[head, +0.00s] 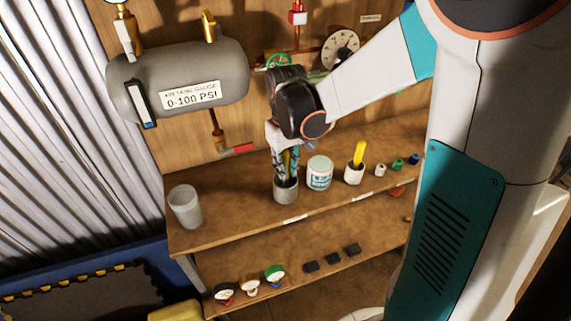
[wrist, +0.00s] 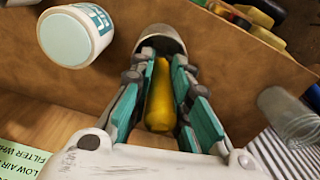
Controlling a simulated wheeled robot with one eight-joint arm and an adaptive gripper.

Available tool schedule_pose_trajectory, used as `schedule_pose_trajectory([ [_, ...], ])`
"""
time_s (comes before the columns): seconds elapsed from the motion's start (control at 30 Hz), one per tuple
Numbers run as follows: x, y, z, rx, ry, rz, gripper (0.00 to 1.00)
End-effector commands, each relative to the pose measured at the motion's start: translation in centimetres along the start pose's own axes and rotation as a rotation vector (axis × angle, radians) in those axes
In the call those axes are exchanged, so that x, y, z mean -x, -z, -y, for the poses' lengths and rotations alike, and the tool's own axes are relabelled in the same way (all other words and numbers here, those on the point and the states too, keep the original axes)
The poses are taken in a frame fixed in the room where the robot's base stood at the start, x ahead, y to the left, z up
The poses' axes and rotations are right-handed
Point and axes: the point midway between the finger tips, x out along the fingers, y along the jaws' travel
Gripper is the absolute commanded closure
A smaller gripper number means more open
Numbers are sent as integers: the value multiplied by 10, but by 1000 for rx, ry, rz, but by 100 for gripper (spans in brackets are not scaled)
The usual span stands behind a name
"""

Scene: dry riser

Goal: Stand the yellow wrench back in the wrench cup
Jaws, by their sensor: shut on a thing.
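My gripper (head: 286,168) points down over the shelf and is shut on the yellow wrench (wrist: 160,100). In the wrist view the wrench lies between the teal finger pads, with its far end at the mouth of the grey cup (wrist: 162,36). In the head view the grey cup (head: 286,192) stands upright on the shelf directly under my fingers, and only a sliver of yellow shows between them. The wrench's lower end seems to be inside the cup's rim; how deep it sits is hidden.
A white jar with a teal label (head: 320,173) stands close right of the cup. Farther right is a white cup holding a yellow object (head: 355,165). A translucent tumbler (head: 186,207) stands at left. Gauges (head: 250,286) and black blocks (head: 332,258) lie on the lower shelf.

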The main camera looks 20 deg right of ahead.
Motion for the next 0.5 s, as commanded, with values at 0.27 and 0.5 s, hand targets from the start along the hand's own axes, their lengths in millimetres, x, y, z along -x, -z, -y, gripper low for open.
schedule_pose_trajectory([
  [0.27, -3, 0, 0, 0, 0, 0, 100],
  [0.5, -3, 0, 0, 0, 0, 0, 60],
])
